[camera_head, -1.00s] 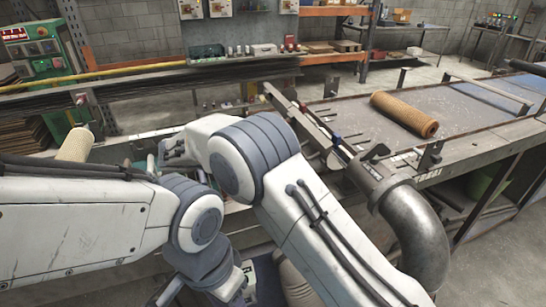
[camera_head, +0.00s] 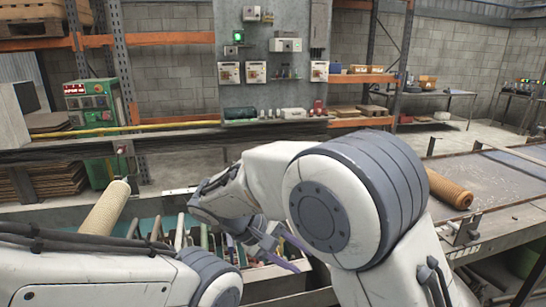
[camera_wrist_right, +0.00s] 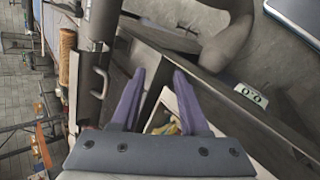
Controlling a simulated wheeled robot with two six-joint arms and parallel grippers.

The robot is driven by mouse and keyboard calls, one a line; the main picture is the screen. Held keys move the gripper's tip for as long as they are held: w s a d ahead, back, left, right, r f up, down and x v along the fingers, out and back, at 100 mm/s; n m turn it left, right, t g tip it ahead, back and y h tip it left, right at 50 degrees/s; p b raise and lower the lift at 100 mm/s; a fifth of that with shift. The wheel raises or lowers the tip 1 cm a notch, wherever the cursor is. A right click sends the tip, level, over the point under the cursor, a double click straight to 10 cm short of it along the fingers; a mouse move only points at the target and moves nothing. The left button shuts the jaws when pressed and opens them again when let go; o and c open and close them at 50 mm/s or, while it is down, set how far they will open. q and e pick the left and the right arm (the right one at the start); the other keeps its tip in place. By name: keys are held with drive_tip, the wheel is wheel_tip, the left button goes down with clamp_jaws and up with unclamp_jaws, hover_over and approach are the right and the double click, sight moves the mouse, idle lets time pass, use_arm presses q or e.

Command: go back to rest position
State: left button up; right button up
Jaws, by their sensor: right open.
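My right gripper (camera_head: 278,248) hangs below my bent right arm in the head view, with its purple fingers partly hidden by the arm. In the right wrist view its two purple fingers (camera_wrist_right: 159,76) are spread apart with nothing between them. Another tan mesh tube (camera_head: 105,208) stands tilted at the left, behind my left arm. My left arm crosses the lower left, and its gripper is out of view.
A long trough with slats (camera_head: 180,232) runs below my right arm. The metal table (camera_head: 510,190) is at the right. A green control cabinet (camera_head: 88,110) stands at the left, and a grey panel with boxes (camera_head: 285,45) stands behind.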

drive_tip(key=s+f+n+g+y, duration=0.1)
drive_tip(key=s+f+y, duration=0.2)
drive_tip(key=s+y, duration=0.6)
drive_tip(key=s, duration=1.4)
drive_tip(key=shift+a+g+y, duration=0.35)
drive_tip(key=shift+g+y, duration=0.05)
